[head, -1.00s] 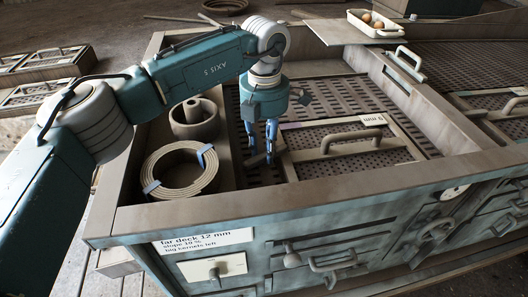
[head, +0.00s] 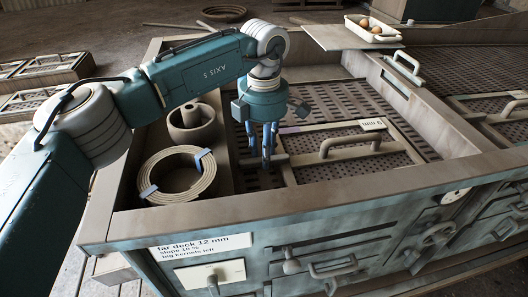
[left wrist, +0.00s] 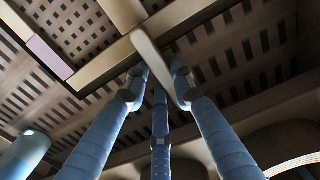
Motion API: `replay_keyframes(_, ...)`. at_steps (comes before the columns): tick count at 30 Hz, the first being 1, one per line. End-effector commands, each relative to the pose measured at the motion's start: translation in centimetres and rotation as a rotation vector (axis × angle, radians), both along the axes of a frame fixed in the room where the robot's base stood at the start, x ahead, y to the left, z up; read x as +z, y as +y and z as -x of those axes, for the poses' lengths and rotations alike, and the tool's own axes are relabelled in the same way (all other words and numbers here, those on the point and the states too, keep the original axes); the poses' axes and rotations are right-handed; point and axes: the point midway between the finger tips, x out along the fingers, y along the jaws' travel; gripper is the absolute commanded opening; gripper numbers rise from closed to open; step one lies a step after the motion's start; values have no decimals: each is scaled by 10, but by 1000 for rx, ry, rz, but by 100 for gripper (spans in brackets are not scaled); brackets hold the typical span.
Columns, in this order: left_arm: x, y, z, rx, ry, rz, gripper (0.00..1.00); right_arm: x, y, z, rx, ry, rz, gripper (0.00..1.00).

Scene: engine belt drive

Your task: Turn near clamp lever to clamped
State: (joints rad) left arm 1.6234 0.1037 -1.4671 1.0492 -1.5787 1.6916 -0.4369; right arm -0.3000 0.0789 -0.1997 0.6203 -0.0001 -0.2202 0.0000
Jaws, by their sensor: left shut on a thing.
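My left gripper (head: 267,162) points down at the left end of the framed screen (head: 300,174) in the head view. Its blue fingers are shut on the near clamp lever, a narrow pale bar. The lever shows best in the left wrist view (left wrist: 151,52), where it runs between the fingertips (left wrist: 158,88) and crosses the pale frame edge. In the head view the fingers mostly hide the lever, so its exact angle is hard to tell there. My right gripper is not in view.
A coiled ring (head: 178,176) with blue ties and a brown round pot (head: 193,122) sit in the left compartment. A curved handle (head: 350,140) rises from the screen, right of my gripper. The deck's near rim (head: 300,188) is close in front. An egg tray (head: 373,29) stands behind.

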Motion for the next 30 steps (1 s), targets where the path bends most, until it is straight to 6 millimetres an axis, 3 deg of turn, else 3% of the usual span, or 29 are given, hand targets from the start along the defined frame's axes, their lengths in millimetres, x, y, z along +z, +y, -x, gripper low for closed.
replay_keyframes(5, 1, 0, -1, -2, -4, -1, 0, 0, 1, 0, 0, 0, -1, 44)
replay_keyframes(6, 1, 0, -1, -2, -4, -1, 26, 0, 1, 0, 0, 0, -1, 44)
replay_keyframes(9, 1, 0, -1, -2, -3, -1, 44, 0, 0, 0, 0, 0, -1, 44)
replay_keyframes(20, 5, 0, -1, 0, -3, -1, 44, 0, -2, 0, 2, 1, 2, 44)
replay_keyframes(23, 18, 0, -1, 0, -5, -1, 44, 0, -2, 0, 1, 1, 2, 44)
replay_keyframes(30, 68, 0, -1, 1, -5, 0, 44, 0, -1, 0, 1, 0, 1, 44)
